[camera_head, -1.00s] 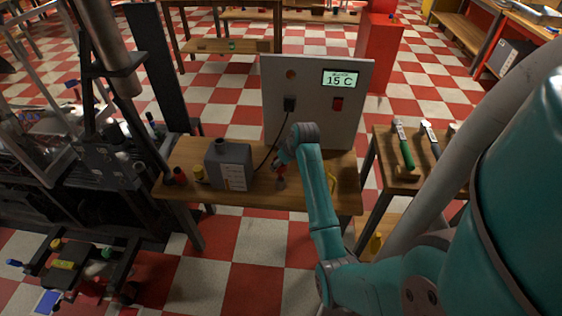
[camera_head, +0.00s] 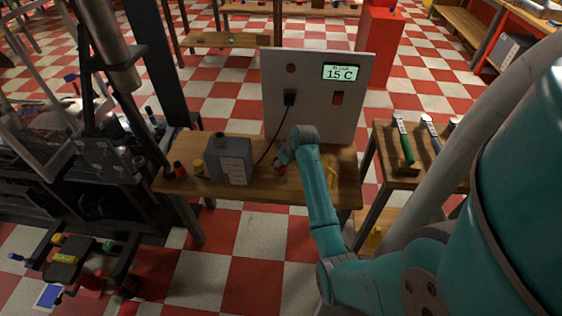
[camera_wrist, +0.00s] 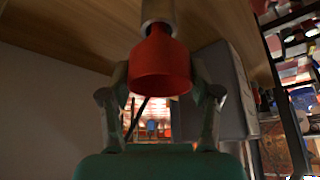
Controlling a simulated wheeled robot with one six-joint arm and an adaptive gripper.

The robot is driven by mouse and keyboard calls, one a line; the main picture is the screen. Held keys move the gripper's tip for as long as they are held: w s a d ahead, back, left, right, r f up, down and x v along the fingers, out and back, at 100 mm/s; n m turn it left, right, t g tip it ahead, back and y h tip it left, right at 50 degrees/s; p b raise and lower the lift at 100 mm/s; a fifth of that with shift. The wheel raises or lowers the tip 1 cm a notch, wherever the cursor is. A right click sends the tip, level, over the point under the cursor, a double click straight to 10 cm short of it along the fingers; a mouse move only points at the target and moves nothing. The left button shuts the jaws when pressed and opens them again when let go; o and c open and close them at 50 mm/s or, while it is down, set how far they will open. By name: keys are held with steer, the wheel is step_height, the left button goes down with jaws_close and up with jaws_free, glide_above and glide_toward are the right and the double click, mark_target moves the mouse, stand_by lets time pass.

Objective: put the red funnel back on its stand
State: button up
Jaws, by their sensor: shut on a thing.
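The red funnel (camera_wrist: 160,68) fills the space between the fingers of my gripper (camera_wrist: 160,92) in the wrist view, which shows the table at the top. My gripper is shut on the funnel. The funnel's narrow end points at the table and meets or overlaps a grey cylindrical stand (camera_wrist: 158,12); I cannot tell how deeply it sits. In the head view my gripper (camera_head: 281,163) is low over the wooden table, with a bit of the red funnel (camera_head: 281,171) under it. The stand (camera_head: 279,179) is small there and mostly hidden.
A grey canister (camera_head: 231,163) stands close left of my gripper. An upright grey panel (camera_head: 312,70) with a display reading 15 C stands behind, with a black cable (camera_head: 276,140). Small red (camera_head: 179,168) and yellow (camera_head: 199,167) items are at the table's left. Hammers (camera_head: 402,138) lie right.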

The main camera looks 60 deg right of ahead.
steer(key=shift+f, duration=0.55)
steer(key=o, duration=1.2)
steer(key=v, duration=1.2)
steer(key=shift+a, duration=0.1)
